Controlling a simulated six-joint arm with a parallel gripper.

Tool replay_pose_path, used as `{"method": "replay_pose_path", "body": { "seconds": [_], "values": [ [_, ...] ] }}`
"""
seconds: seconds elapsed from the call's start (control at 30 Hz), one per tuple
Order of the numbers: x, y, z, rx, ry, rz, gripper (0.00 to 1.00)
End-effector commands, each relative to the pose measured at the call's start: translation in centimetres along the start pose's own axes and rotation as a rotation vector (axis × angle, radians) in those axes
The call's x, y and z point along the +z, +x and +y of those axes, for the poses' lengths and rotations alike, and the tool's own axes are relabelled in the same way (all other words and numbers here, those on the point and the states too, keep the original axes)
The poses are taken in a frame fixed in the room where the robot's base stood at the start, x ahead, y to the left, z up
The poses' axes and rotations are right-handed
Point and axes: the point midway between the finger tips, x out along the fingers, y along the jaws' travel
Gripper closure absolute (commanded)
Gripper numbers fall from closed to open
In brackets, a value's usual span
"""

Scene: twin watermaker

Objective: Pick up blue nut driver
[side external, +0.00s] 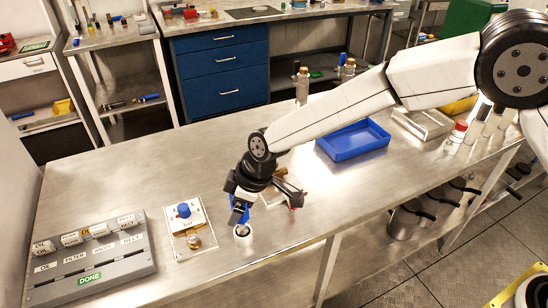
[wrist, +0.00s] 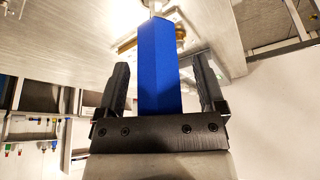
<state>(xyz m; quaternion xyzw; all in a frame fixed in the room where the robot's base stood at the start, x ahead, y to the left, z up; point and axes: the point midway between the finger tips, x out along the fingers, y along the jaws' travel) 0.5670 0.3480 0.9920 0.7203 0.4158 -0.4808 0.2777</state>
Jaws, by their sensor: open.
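The blue nut driver (wrist: 158,70) shows its blue faceted handle between the two black fingers of my gripper (wrist: 160,66) in the wrist view. A gap shows on each side of the handle, so the fingers are open around it and not closed on it. In the side external view, my gripper (side external: 240,204) points down at the blue handle (side external: 236,217), which is partly hidden by the fingers. Below it is a small white round holder (side external: 243,233) on the steel bench. The driver's tip is hidden.
A small panel with a blue knob (side external: 184,210) lies to the left on the steel bench (side external: 130,185). A grey label rack (side external: 90,262) is farther left. A blue tray (side external: 353,140) sits to the right. A metal fixture (side external: 290,188) stands close behind my gripper.

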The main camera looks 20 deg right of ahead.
Motion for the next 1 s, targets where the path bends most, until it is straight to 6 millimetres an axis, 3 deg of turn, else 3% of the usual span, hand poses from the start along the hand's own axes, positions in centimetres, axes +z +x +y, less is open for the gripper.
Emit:
{"method": "replay_pose_path", "body": {
  "seconds": [0.47,0.7,0.77,1.0],
  "values": [
    [0.02,0.03,0.0,0.0,0.0,0.0,0.12],
    [0.02,0.03,0.0,0.0,0.0,-0.001,0.85],
    [0.02,0.03,0.0,0.0,0.0,-0.001,1.0],
    [-0.03,-0.02,0.02,0.0,0.0,0.0,1.0]
  ]
}}
